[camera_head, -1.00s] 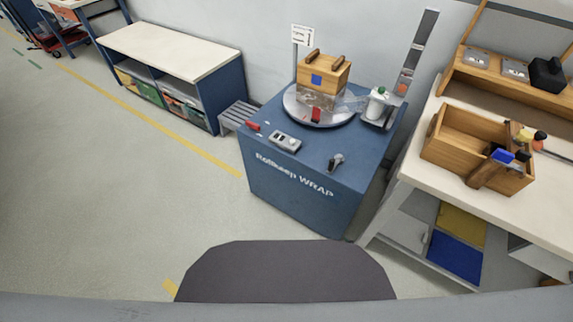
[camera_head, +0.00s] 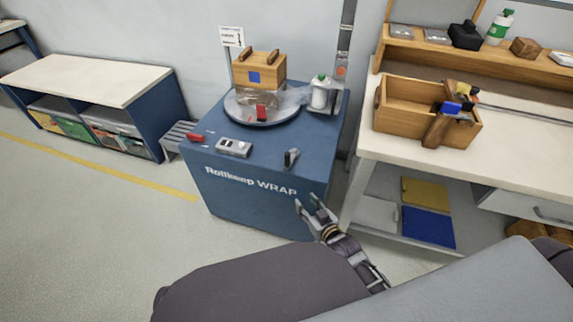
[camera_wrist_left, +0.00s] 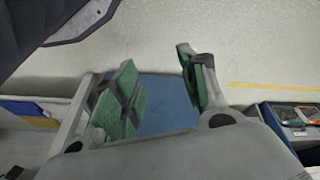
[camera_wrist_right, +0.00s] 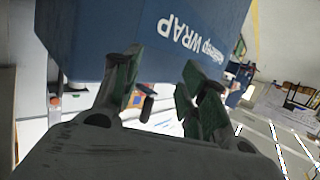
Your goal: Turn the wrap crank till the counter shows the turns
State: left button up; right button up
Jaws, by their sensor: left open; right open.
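The blue wrap machine (camera_head: 255,190) stands ahead, with "WRAP" lettering on its front. The small crank (camera_head: 291,158), with a dark handle, is on its top near the front right corner. A grey counter box (camera_head: 235,147) lies left of it; its reading is too small to make out. A wooden box (camera_head: 258,72) in clear film sits on the round turntable (camera_head: 232,108). My right gripper (camera_head: 310,203) is open and empty, in front of the machine and below the crank. My left gripper (camera_wrist_left: 158,85) is open and empty; it shows only in its own wrist view.
A red-handled item (camera_head: 194,137) lies on the machine's left edge, and a white-green bottle (camera_head: 320,92) stands at its back right. A workbench (camera_head: 368,140) with an open wooden tote (camera_head: 395,122) is close on the right. Open floor (camera_head: 90,220) lies left.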

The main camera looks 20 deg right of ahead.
aim_at(289, 161)
pick_arm(q)
notch_tip(289, 161, up, 6)
jog(key=b, duration=0.6)
jog(key=shift+s+d+t+h, duration=0.25)
jog(key=shift+s+t+h, duration=0.05)
jog(key=shift+s, duration=0.05)
pick_arm(e)
notch_tip(289, 161, up, 11)
jog(key=t+y, duration=0.1)
jog(key=t, duration=0.2)
jog(key=shift+w+a+f, duration=0.15)
jog(key=shift+w+a, duration=0.15)
jog(key=shift+a, duration=0.1)
jog(key=shift+w, duration=0.15)
